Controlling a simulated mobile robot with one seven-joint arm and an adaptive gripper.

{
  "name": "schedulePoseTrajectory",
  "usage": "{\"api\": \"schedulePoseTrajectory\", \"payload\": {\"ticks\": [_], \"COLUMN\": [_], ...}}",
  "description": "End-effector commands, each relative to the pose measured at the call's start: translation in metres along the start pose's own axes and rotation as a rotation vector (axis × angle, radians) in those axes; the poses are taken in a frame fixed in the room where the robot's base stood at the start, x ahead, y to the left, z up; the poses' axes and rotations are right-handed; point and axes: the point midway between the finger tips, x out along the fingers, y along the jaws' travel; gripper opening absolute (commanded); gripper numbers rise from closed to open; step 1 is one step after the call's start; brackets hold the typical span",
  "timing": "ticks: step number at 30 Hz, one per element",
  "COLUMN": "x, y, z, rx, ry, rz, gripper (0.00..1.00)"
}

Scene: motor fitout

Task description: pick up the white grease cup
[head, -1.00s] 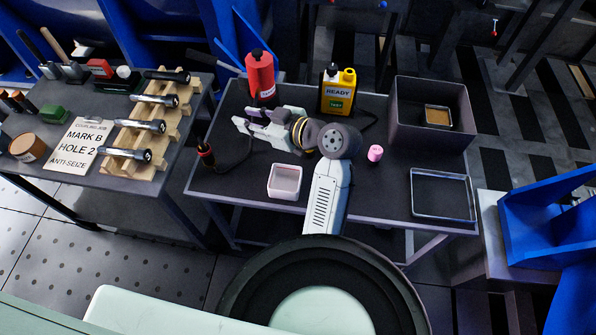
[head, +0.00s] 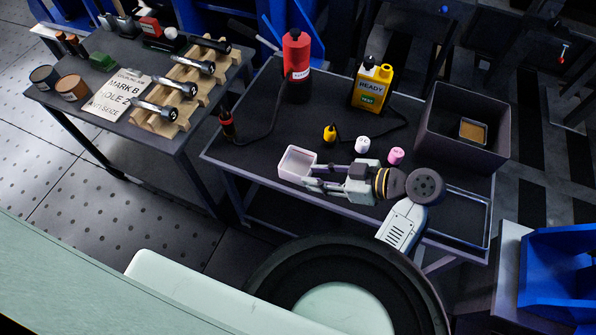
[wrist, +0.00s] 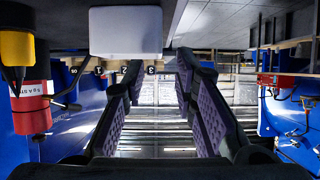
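A small white cylinder (head: 362,144), which looks like the white grease cup, stands upright on the dark table behind my gripper, left of a similar pink cylinder (head: 396,155). A white square open-topped container (head: 297,163) sits at the table's front edge. My gripper (head: 314,177) is open and empty, low over the front of the table. It points left, with its fingertips close to the square container; I cannot tell whether they touch. In the wrist view the picture is upside down. The container (wrist: 126,31) is near the open fingers (wrist: 158,72), and the small cylinder does not show.
A small yellow-and-black item (head: 330,133), a red bottle (head: 296,66) and a yellow bottle (head: 371,88) stand behind. A dark bin (head: 463,130) and a clear tray (head: 462,215) are at the right. A wooden rack (head: 186,86) is on the left table.

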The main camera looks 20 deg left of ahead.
Motion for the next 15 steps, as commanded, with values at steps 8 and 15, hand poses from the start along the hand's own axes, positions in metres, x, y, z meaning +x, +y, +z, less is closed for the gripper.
{"api": "schedulePoseTrajectory", "payload": {"ticks": [8, 15], "x": [0.024, 0.057], "y": [-0.002, -0.001], "z": [-0.001, -0.001], "rx": [0.003, 0.002], "ry": [-0.003, -0.002], "rz": [-0.005, -0.001], "gripper": [0.26, 0.26]}}
